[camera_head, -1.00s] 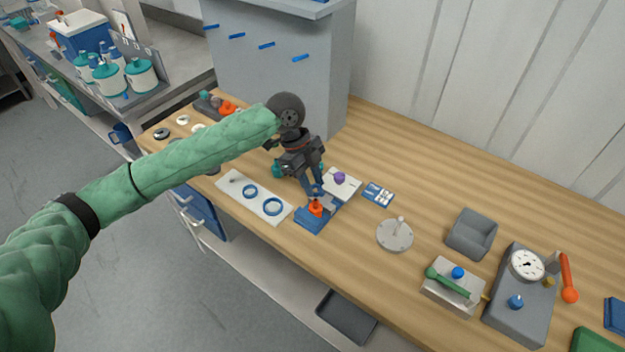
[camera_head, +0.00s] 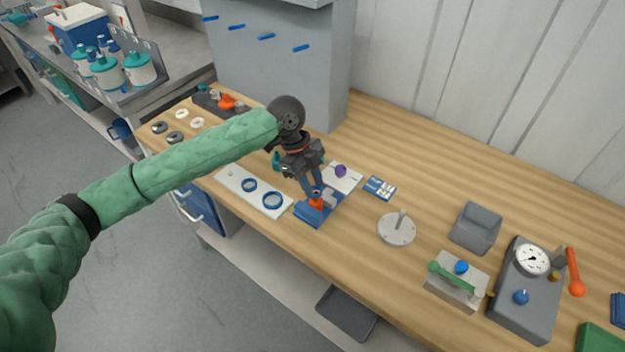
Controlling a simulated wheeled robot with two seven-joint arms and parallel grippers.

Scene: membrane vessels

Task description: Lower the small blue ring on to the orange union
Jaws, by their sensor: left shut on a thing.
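The orange union (camera_head: 316,204) stands in a blue fixture (camera_head: 308,216) at the front of the wooden bench. My left gripper (camera_head: 315,191) comes down from above, right over the union, and hides part of its top. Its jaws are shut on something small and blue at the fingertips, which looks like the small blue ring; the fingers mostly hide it. I cannot tell whether it touches the union. My right gripper is out of view.
A white block with a purple knob (camera_head: 341,170) stands close behind the fixture. A grey disc with a post (camera_head: 396,230) stands to the right, with clear bench around it.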

